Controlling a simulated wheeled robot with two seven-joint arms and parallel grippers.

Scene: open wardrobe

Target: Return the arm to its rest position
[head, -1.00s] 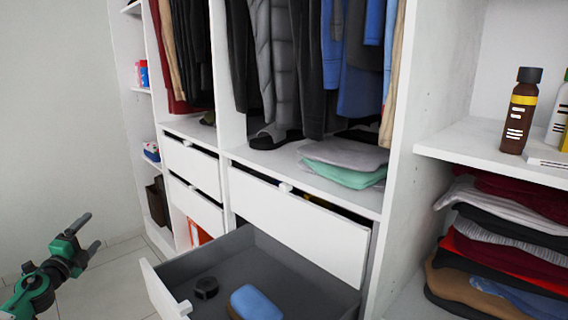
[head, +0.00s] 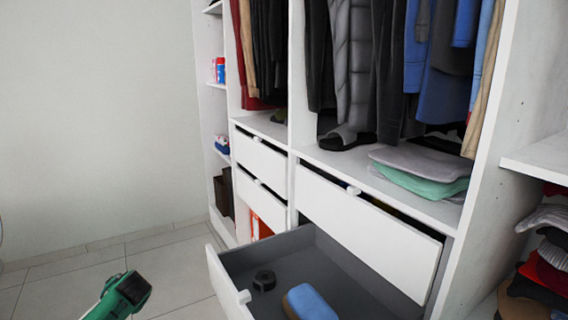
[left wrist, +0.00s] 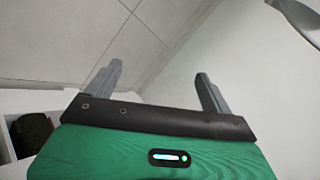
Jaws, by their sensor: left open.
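My left arm (head: 120,295) shows as a green and black link at the bottom left of the head view. Pale floor tiles and a light wall lie beyond the fingers. My right gripper is not in view.
An open lower drawer (head: 236,296) juts out right of my arm. It holds a black round object (head: 264,280) and a blue item (head: 311,303). The wardrobe holds hanging clothes and folded fabrics (head: 421,172). The tiled floor (head: 170,262) at left is clear.

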